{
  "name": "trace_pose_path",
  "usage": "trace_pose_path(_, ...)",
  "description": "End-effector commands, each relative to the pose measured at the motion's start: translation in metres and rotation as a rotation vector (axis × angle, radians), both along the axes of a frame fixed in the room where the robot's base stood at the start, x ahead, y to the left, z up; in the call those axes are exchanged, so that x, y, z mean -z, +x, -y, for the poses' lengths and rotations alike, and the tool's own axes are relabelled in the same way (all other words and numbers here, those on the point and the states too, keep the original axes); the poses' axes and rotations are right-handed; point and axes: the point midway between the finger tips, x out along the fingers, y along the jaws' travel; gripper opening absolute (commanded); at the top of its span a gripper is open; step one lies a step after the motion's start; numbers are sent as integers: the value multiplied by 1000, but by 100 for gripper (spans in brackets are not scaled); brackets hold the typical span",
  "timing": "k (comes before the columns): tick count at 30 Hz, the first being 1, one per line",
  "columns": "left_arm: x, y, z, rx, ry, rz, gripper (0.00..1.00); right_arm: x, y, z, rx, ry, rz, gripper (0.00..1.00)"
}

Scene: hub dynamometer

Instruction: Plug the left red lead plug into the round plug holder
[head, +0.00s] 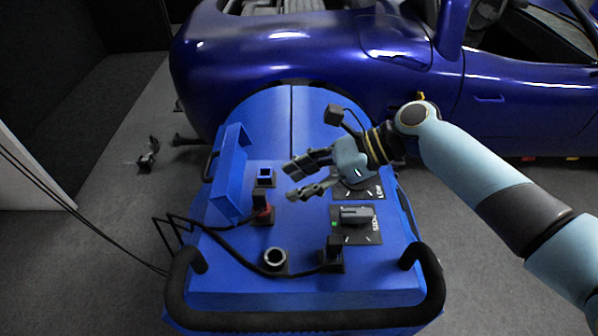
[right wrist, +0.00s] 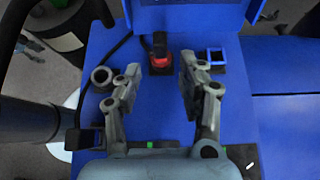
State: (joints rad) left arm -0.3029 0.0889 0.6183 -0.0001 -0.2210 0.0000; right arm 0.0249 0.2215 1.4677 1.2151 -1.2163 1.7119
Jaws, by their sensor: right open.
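The left red lead plug (head: 262,206) has a black body with a red part near its foot. It stands upright on a dark base on the blue machine top, with a black cable at it. The round plug holder (head: 274,257), a grey ring on a dark base, is empty, nearer the front edge. My right gripper (head: 291,182) is open and empty, above and just right of the plug. In the right wrist view, the red plug (right wrist: 160,58) shows between and beyond the open fingers (right wrist: 160,72); the round holder (right wrist: 101,77) is left of them. My left gripper is not in view.
A square holder (head: 265,174) is empty behind the plug. A second black plug (head: 333,250) stands at front right. A grey switch (head: 357,214) with a green light lies right. A raised blue panel (head: 231,175) borders the left; a black rail (head: 300,318) borders the front.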

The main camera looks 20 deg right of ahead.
Motion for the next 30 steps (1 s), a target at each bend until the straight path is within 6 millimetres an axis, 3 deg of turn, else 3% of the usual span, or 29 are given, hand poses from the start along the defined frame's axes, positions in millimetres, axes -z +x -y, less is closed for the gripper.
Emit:
trace_pose_path(4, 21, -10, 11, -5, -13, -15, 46, 14, 6, -14, 0, 1, 2, 40)
trace_pose_path(10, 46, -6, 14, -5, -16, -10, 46, 30, 14, -34, 0, 0, 2, 40)
trace_pose_path(17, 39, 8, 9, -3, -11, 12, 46, 38, 23, -53, 1, -2, 3, 40)
trace_pose_path(30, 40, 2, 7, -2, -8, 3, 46, 45, 27, -63, 0, -4, 4, 40)
